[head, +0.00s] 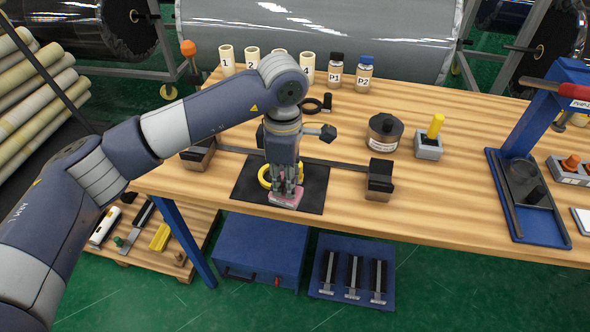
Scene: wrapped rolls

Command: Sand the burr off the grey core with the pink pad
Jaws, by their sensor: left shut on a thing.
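My left gripper (287,187) points down over the black mat (311,187) near the front edge of the wooden table. It is shut on the pink pad (287,199), which shows under its fingertips. I cannot tell whether the pad touches the mat. A thin dark grey bar (333,164) runs behind the gripper between two dark blocks, the right one (380,180) and the left one (199,154). I cannot tell for sure which thing is the grey core, and no burr shows. My right gripper is out of view.
Numbered cream tubes (226,60) and bottles P1 (335,75) and P2 (364,77) stand at the back. A blue press (538,120) stands far right.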

